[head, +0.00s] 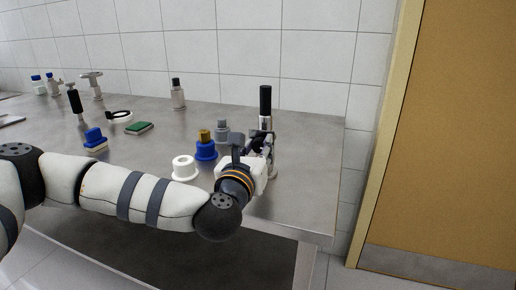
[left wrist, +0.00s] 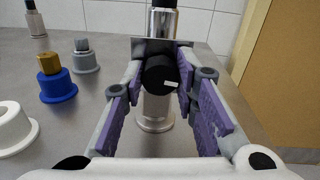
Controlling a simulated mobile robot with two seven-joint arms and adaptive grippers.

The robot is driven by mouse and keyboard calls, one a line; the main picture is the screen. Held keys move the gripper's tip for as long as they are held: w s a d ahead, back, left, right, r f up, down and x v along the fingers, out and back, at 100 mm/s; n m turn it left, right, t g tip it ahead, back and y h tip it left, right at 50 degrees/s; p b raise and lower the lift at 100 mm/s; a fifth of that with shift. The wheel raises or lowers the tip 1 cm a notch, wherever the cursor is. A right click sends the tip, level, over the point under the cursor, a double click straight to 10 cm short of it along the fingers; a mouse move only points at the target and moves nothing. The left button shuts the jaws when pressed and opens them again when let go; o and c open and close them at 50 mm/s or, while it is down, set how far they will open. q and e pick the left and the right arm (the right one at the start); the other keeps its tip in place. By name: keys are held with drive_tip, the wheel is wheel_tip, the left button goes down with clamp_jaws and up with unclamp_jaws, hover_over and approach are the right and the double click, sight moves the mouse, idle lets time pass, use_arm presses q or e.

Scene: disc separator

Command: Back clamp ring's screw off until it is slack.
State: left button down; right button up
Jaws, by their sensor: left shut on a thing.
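The disc separator (head: 265,123) stands upright near the right end of the table, with a black top and a shiny metal body. It also shows in the left wrist view (left wrist: 165,22). A dark plate, seemingly part of the clamp ring, crosses its body. The clamp ring's screw has a round black knob (left wrist: 159,76) with a white mark, facing the wrist camera. My left gripper (head: 262,148) is shut on this knob, its purple-padded fingers on either side. The screw's thread and most of the ring are hidden. My right gripper is in neither view.
Left of the separator stand a white flanged piece (head: 184,168), a blue one with a brass top (head: 206,149) and a grey one (head: 222,132). A green-topped pad (head: 139,128) lies further left. The table's right edge is close to the separator.

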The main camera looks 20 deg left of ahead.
use_arm(q)
drive_tip(key=c, duration=1.2)
unclamp_jaws()
drive_tip(key=shift+c, duration=0.2)
drive_tip(key=shift+s, duration=0.1)
drive_tip(key=s, duration=1.2)
drive_tip(key=shift+d, duration=0.25)
drive_tip(key=shift+w, duration=0.1)
